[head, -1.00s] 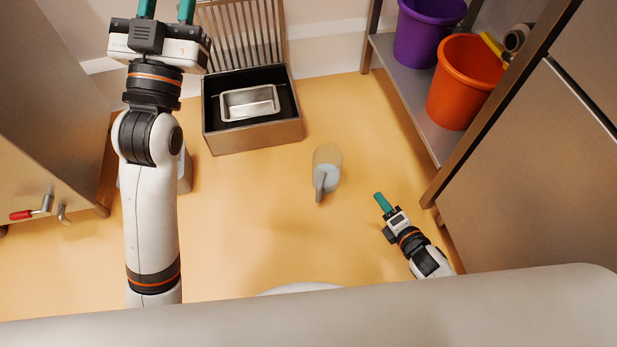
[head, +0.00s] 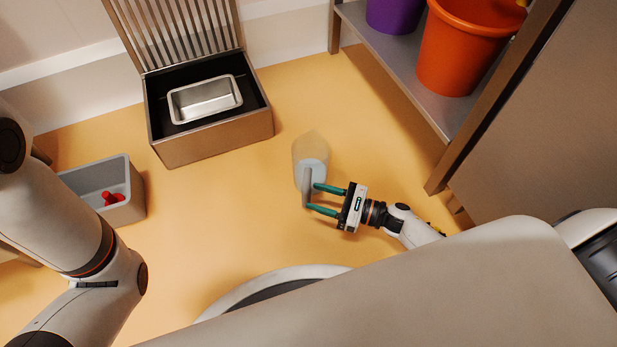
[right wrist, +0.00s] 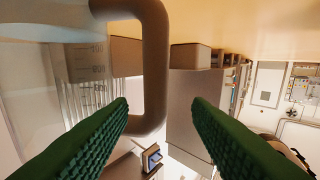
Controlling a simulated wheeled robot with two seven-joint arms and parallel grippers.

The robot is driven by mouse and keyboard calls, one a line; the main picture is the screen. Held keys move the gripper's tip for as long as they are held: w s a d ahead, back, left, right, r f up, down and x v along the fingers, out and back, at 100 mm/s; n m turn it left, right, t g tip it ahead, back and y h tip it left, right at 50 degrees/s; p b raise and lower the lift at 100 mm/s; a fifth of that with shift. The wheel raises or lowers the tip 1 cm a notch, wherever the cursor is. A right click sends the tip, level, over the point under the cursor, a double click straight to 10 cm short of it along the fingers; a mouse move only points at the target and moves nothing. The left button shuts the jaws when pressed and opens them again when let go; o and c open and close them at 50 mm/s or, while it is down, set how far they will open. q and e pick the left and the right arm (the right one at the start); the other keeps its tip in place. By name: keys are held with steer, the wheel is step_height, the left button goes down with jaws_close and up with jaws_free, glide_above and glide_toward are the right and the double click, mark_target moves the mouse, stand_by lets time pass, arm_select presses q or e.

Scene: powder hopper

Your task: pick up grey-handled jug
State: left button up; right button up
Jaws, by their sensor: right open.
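The grey-handled jug (head: 310,160) stands on the yellow floor in the middle of the head view, a translucent body with a grey handle on its near side. In the right wrist view its grey handle (right wrist: 155,70) and its clear body with printed marks (right wrist: 85,75) fill the left and centre. My right gripper (head: 312,198) is open with its green fingers at the handle, one on either side of it as seen from the wrist. Whether a finger touches the handle I cannot tell. My left gripper is out of view; only my left arm shows at the left.
A box (head: 215,144) with a raised slatted lid holds a metal pan (head: 205,99) behind the jug. A grey bin (head: 128,208) with a red item stands at left. A shelf (head: 428,111) with orange (head: 460,60) and purple buckets stands at right. Floor around the jug is clear.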

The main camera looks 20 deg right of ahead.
steer(key=b+x, duration=0.3)
steer(key=x, duration=0.3)
steer(key=shift+w+d, duration=0.15)
steer(key=shift+r, duration=0.2)
jaws_close()
